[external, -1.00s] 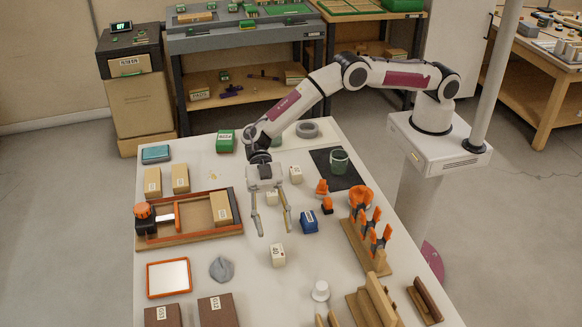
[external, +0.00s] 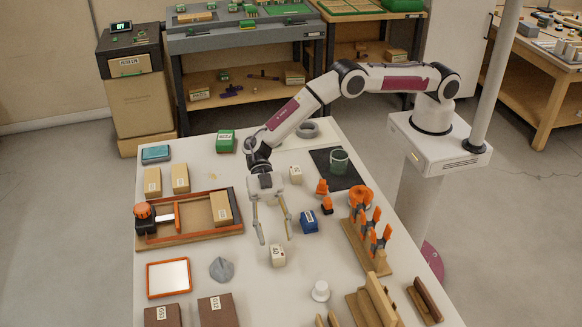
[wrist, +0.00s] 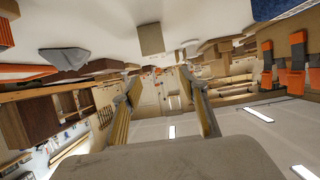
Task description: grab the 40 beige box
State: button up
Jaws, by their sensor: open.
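The beige box labelled 40 (external: 278,256) stands on the white table, near the middle front. In the wrist view a beige box (wrist: 151,39) shows ahead of the fingers, on the table surface. My gripper (external: 275,242) is open, its two fingers spread and pointing down and forward. The fingertips are just behind the box and a little above the table in the external view. The fingers (wrist: 166,92) also show in the wrist view, apart and with nothing between them.
A blue box (external: 309,222) stands right of the gripper. A grey cloth-like piece (external: 221,269) lies to the left, beside an orange-framed tray (external: 168,277). A white knob-shaped piece (external: 320,291) stands front right. An orange-clamp rack (external: 366,243) is at the right edge.

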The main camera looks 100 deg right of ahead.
aim_at(277, 249)
jog(key=shift+f, duration=0.15)
notch_tip(277, 249, down, 2)
jog(key=shift+a+f, duration=0.8)
jog(key=shift+f, duration=0.15)
jog(key=shift+a+f, duration=0.25)
jog(key=shift+a, duration=0.35)
grip_shut()
